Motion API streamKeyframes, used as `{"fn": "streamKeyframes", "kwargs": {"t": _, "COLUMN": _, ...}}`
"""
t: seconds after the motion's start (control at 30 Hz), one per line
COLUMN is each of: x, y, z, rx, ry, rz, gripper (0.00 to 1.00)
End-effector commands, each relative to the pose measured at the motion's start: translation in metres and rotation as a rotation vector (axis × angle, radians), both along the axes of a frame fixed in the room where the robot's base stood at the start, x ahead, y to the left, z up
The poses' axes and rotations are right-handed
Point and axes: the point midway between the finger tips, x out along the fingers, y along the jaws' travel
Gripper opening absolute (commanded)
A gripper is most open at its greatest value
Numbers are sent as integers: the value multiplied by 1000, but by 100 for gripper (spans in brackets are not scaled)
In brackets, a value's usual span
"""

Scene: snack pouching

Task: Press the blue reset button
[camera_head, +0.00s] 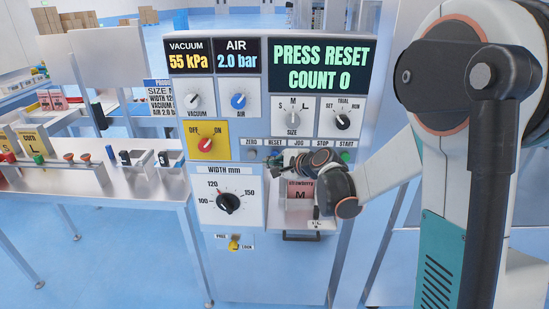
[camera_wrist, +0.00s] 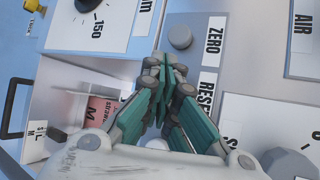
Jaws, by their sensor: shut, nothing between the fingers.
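The machine's button row has a ZERO, RESET, JOG, STOP and START label. The RESET label (camera_head: 275,142) shows in the head view, and also in the wrist view (camera_wrist: 205,96). My gripper (camera_head: 279,158) is shut and empty, with its tips at the panel just below the RESET label. In the wrist view my gripper (camera_wrist: 165,68) has its teal-sided fingers together, beside the RESET label. The fingers hide the blue reset button, so I cannot tell whether they touch it. The green display (camera_head: 319,67) reads "PRESS RESET COUNT 0".
The grey ZERO button (camera_wrist: 180,37) is close beside my fingertips. The green START button (camera_head: 345,157) is at the row's right end. Below are the width dial (camera_head: 228,202) and an opening with a pink strawberry pouch (camera_head: 300,194) behind my wrist. A side table (camera_head: 95,185) stands left.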

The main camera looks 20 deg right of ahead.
Motion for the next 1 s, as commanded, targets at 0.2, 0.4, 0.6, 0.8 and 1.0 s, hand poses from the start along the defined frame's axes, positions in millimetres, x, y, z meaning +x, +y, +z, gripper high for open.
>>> {"fn": "streamKeyframes", "kwargs": {"t": 0.2, "x": 0, "y": 0, "z": 0, "rx": 0, "ry": 0, "rz": 0, "gripper": 0}}
{"fn": "streamKeyframes", "kwargs": {"t": 0.4, "x": 0, "y": 0, "z": 0, "rx": 0, "ry": 0, "rz": 0, "gripper": 0}}
{"fn": "streamKeyframes", "kwargs": {"t": 0.6, "x": 1, "y": 0, "z": 0, "rx": 0, "ry": 0, "rz": 0, "gripper": 0}}
{"fn": "streamKeyframes", "kwargs": {"t": 0.8, "x": 7, "y": -2, "z": 0, "rx": 0, "ry": 0, "rz": 0, "gripper": 0}}
{"fn": "streamKeyframes", "kwargs": {"t": 1.0, "x": 8, "y": -3, "z": 0, "rx": 0, "ry": 0, "rz": 0, "gripper": 0}}
